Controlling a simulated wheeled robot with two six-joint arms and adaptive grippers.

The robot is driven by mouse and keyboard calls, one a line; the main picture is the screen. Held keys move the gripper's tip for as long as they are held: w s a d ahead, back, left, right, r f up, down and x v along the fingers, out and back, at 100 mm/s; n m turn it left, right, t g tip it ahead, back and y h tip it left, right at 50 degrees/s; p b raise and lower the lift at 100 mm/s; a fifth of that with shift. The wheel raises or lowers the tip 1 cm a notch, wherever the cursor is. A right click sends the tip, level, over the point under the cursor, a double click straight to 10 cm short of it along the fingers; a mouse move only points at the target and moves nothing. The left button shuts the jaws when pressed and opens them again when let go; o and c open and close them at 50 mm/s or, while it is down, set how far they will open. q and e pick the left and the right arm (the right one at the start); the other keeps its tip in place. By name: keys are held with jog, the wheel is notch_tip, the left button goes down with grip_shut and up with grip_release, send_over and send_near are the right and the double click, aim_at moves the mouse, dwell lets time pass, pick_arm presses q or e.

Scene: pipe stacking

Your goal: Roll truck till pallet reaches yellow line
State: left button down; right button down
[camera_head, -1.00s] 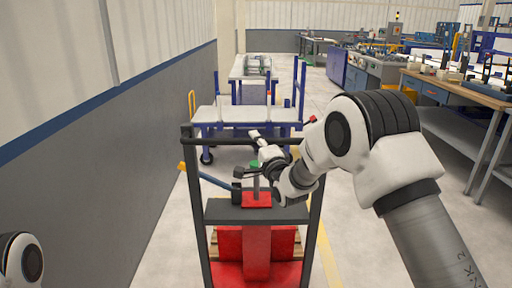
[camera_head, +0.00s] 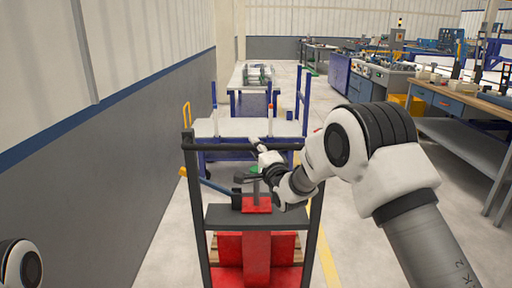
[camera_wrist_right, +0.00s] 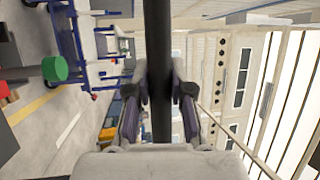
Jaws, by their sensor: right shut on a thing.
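The truck is a red stacker with a dark upright frame (camera_head: 195,215) and a dark top crossbar (camera_head: 220,147), straight ahead of me. My right gripper (camera_head: 257,146) is shut around this crossbar; the bar also runs between its fingers in the right wrist view (camera_wrist_right: 158,100). The wooden pallet (camera_head: 213,250) shows only in slivers behind the red mast (camera_head: 257,255). A yellow line (camera_head: 329,265) runs along the floor just right of the truck, and a yellow stripe shows in the right wrist view (camera_wrist_right: 35,106). My left gripper is out of the picture.
A blue cart with a pale top (camera_head: 235,127) stands ahead, beyond the truck. A grey wall (camera_head: 130,170) lines the left. A workbench (camera_head: 450,100) stands at the right. Floor between truck and bench is clear.

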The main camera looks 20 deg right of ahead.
jog(key=shift+r, duration=0.2)
jog(key=c, duration=1)
grip_release()
jog(key=shift+w, duration=0.1)
jog(key=shift+w+f, duration=0.2)
jog(key=shift+f, duration=0.05)
jog(key=shift+s, duration=0.2)
jog(key=v, duration=1.1)
jog(key=shift+s+d+f, duration=0.1)
jog(key=shift+s, duration=0.2)
